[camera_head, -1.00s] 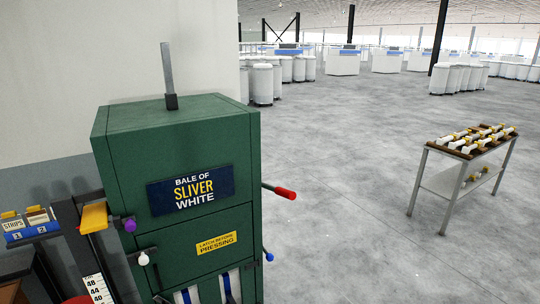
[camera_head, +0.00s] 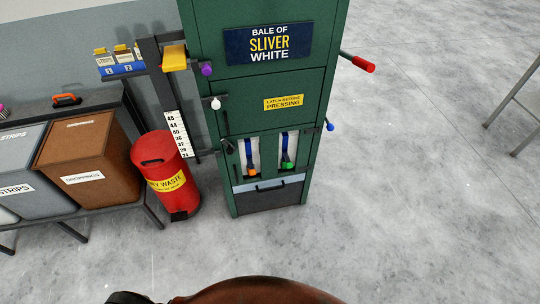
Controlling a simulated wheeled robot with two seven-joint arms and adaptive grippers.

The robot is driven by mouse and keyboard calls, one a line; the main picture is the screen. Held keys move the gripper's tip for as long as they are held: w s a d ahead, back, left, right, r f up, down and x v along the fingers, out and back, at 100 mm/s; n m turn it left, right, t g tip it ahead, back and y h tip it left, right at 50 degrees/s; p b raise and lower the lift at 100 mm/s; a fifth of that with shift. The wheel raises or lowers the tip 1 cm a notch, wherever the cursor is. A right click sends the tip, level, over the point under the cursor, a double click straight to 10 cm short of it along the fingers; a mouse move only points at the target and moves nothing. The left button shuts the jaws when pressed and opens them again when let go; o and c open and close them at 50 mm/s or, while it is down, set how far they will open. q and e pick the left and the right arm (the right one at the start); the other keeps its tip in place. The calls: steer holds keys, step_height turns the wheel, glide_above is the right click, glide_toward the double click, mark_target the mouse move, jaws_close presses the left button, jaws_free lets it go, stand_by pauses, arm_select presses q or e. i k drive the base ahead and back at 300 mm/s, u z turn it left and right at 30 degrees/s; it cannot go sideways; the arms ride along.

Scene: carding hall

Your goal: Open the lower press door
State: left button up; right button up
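The green press (camera_head: 210,100) stands upright in the upper middle of the head view, with a blue "Bale of Sliver White" sign (camera_head: 268,45) on its upper front. A yellow "Latch before pressing" label (camera_head: 284,102) is below it. The lower front has two pale slots with blue straps, one ending in an orange piece (camera_head: 252,171) and one in a green piece (camera_head: 288,164). A white knob (camera_head: 216,104) and a purple knob (camera_head: 206,69) are at the left edge. Neither gripper is in view.
A red waste bin (camera_head: 165,165) stands left of the press. A table with a brown bin (camera_head: 90,150) and grey bins is further left. A red-handled lever (camera_head: 362,64) and blue knob (camera_head: 330,126) stick out right. Grey floor in front and right is clear.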

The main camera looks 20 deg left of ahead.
mark_target(269, 140)
steer(key=k, duration=1.2)
steer(key=u, duration=1.1)
steer(key=i, duration=1.6)
steer(key=z, duration=0.65)
